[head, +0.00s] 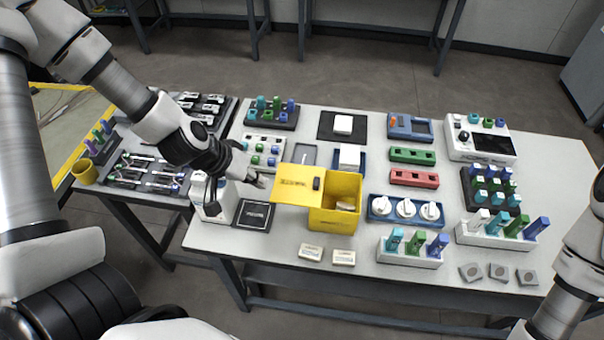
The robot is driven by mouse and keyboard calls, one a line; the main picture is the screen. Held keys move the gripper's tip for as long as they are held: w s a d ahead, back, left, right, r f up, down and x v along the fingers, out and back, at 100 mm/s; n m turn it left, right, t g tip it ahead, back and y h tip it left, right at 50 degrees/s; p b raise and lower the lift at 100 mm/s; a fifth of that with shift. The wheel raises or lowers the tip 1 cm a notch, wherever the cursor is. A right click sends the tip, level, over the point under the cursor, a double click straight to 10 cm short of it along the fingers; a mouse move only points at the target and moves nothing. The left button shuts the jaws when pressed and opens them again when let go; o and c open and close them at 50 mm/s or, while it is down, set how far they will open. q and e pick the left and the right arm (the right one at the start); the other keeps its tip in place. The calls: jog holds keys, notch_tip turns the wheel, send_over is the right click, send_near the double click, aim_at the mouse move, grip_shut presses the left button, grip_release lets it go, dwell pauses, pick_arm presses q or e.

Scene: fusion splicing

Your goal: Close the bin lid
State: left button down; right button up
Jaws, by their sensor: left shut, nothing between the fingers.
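The yellow bin (333,221) stands at the middle of the table. Its flat yellow lid (296,193), with a dark label and a small dark knob, sticks out to the left. The right part of the bin's opening is uncovered, and a pale item (345,206) shows inside. My left gripper (262,182) is shut and empty, just left of the lid's left edge; I cannot tell whether it touches the lid. My right arm shows at the lower right, but its gripper is out of view.
Two pale blocks (311,252) lie in front of the bin. A blue tray (379,210) with white round spools is close on its right. A dark square pad (255,215) and a white device (214,205) are on its left.

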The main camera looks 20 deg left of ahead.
aim_at(311, 183)
pick_arm(q)
jog(key=shift+t, duration=0.4)
jog(key=w+b, duration=0.1)
jog(key=b, duration=0.1)
jog(key=w+d+f+b, duration=0.1)
jog(key=w+b, duration=0.1)
jog(key=w+d+f+b, duration=0.1)
jog(key=b, duration=0.1)
jog(key=shift+w, duration=0.3)
jog(key=x, duration=0.3)
jog(key=shift+r, duration=0.1)
jog(key=d, duration=0.1)
jog(key=w+d+p, duration=0.1)
jog(key=d, duration=0.1)
jog(key=shift+w+d+f, duration=0.2)
jog(key=shift+w+f, duration=0.1)
jog(key=shift+w, duration=0.05)
jog(key=shift+d, duration=0.55)
jog(key=shift+a, duration=0.1)
